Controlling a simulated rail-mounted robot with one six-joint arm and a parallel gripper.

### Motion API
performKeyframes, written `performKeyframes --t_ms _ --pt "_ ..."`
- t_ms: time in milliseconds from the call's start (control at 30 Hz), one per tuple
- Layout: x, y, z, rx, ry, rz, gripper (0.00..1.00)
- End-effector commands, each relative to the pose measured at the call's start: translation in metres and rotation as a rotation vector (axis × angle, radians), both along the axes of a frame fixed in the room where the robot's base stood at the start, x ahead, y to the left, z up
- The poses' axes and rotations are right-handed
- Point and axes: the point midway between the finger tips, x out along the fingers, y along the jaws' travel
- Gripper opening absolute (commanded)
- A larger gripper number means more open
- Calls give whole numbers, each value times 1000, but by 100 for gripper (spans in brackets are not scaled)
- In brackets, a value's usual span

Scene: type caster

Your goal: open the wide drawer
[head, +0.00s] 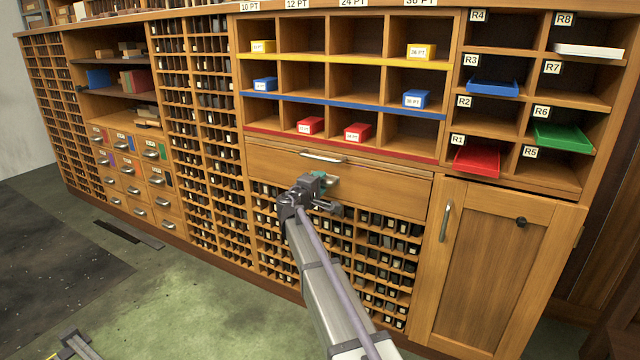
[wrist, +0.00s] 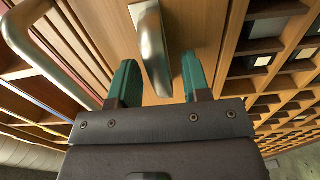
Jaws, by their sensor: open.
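The wide drawer (head: 385,192) is a plain wooden front below the pigeonholes, flush with the cabinet as far as I can see. My gripper (head: 324,182) is at the middle of this front, hiding its handle in the head view. In the wrist view, the drawer's metal handle (wrist: 152,50) stands out from the wooden front (wrist: 197,20). My gripper (wrist: 157,85) is open, its green fingers on either side of the handle. The handle's near end lies between the fingers; I cannot tell whether either finger touches it.
A slim board above the drawer has its own bar handle (head: 323,157), which also shows at left in the wrist view (wrist: 28,50). Type cases (head: 375,250) lie below. A cabinet door (head: 495,265) stands to the right. The green floor (head: 190,285) in front is mostly clear.

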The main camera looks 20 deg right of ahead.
Motion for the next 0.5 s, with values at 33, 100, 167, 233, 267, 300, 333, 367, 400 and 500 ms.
performKeyframes --t_ms 33,100,167,233,267,300,333,367,400,500 --pt "3 -3 0 0 0 0 44" --pt "4 -4 0 0 0 0 44" --pt "4 -5 0 0 0 0 44" --pt "4 -4 0 0 0 0 44" --pt "4 -4 0 0 0 0 44" --pt "4 -4 0 0 0 0 43" --pt "4 -4 0 0 0 0 40" --pt "4 -4 0 0 0 0 37" --pt "4 -4 0 0 0 0 33" --pt "4 -4 0 0 0 0 24"
